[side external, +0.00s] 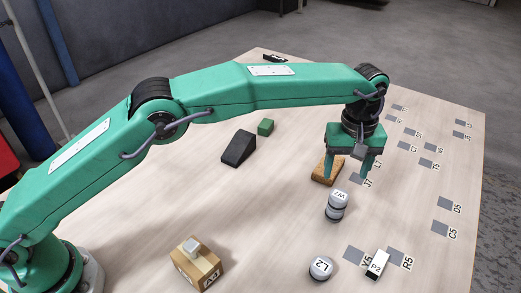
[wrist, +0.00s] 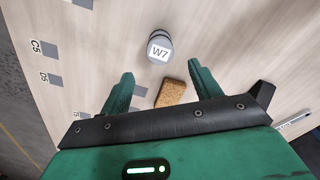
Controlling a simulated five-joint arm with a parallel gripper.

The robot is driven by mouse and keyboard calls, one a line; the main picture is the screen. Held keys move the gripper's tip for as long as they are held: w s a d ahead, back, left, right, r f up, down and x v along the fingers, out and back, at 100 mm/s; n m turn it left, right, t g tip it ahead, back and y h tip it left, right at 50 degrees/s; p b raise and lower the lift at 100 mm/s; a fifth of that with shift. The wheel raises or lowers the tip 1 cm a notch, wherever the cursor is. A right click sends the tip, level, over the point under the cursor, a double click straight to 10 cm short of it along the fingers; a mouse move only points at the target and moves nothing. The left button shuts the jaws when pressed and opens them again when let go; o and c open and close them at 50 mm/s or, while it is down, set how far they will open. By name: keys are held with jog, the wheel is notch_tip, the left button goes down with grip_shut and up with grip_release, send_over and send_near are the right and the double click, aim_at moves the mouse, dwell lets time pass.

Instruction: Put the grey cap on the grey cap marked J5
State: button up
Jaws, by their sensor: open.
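A grey cap marked W7 (side external: 338,196) sits on top of another grey piece (side external: 335,214), just in front of my gripper; the lower piece's mark is not visible. The W7 cap (wrist: 159,48) also shows in the wrist view, beyond the fingertips. Another grey cap, marked L2 (side external: 321,267), stands alone nearer the front. I cannot read a J5 mark on any cap. My gripper (side external: 354,174) is open and empty above the table, pointing down; its two fingers also show apart in the wrist view (wrist: 166,82).
A brown block (side external: 326,171) lies beside and below my gripper. A dark wedge (side external: 239,148) and green block (side external: 266,127) lie left. A cardboard box (side external: 199,268) bears a small pale block. A white P2 block (side external: 377,264) lies front right. Labelled grey squares (side external: 440,228) mark the right side.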

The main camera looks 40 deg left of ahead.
jog(key=shift+r, duration=1.45)
jog(key=shift+r, duration=0.1)
jog(key=s+a+r+m+t, duration=0.15)
jog(key=s+a+r, duration=0.25)
jog(key=a+r, duration=0.5)
jog(key=s+a+r+m+t, duration=0.15)
jog(key=s+a+r, duration=0.35)
jog(key=a, duration=0.9)
jog(key=s+a+f+m+t, duration=0.1)
jog(key=s+a+f+m, duration=0.1)
jog(key=s+a, duration=0.5)
jog(key=s+a+f+m+t, duration=0.1)
jog(key=s+a+f, duration=0.3)
jog(key=s, duration=0.9)
jog(key=a, duration=0.3)
jog(key=shift+a+f+m+t, duration=0.25)
jog(key=shift+f+m+t, duration=0.05)
jog(key=shift+m, duration=0.1)
